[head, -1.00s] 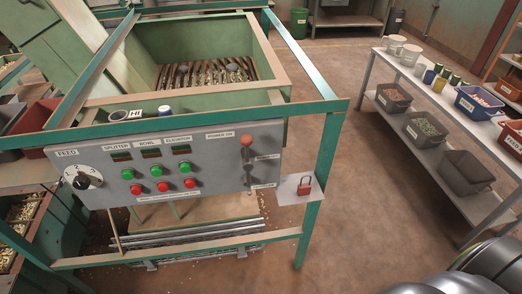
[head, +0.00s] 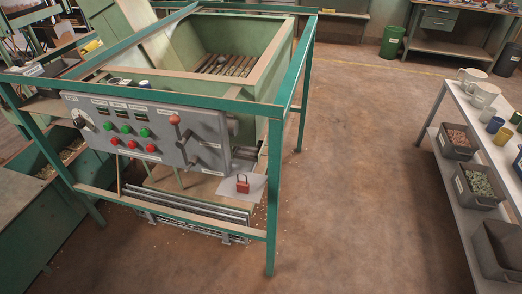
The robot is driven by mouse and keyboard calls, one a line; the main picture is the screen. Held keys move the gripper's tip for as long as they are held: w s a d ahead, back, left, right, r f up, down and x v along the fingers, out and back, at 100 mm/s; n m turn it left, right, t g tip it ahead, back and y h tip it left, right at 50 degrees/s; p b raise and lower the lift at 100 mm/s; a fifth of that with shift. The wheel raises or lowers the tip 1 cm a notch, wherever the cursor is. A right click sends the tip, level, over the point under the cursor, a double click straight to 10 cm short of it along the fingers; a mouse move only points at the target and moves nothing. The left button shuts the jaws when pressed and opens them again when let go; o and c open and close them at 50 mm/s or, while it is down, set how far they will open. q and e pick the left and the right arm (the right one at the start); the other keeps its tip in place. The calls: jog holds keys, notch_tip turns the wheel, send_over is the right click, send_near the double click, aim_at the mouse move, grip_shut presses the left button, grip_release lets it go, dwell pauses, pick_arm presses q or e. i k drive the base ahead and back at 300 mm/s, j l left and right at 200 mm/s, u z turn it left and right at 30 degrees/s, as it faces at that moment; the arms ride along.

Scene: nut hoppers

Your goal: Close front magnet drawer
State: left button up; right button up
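No part is plainly marked as the front magnet drawer. A rack of silver bars (head: 190,222) lies low under the control panel of the green hopper machine; I cannot tell whether it is the drawer or whether it is open. More bars (head: 228,66) lie inside the hopper (head: 262,47), with little on them. Grey cylindrical parts (head: 245,153) stick out beside the right end of the panel. Neither of my grippers is in view.
A grey control panel (head: 150,136) with buttons and a red-knobbed lever hangs on the green frame (head: 272,195). A red padlock (head: 242,184) sits on a small plate. A shelf (head: 455,205) with bins stands at right. The brown floor between is clear.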

aim_at(250, 153)
jog(key=l+u, duration=0.15)
jog(key=u, duration=0.3)
jog(key=i+l+u, duration=0.5)
jog(key=l, duration=0.15)
jog(key=l+u, duration=0.25)
jog(key=i+l+u, duration=0.25)
jog(key=l, duration=0.25)
jog(key=i+l, duration=0.1)
jog(key=l, duration=0.5)
jog(key=i+l, duration=0.1)
jog(key=l, duration=0.45)
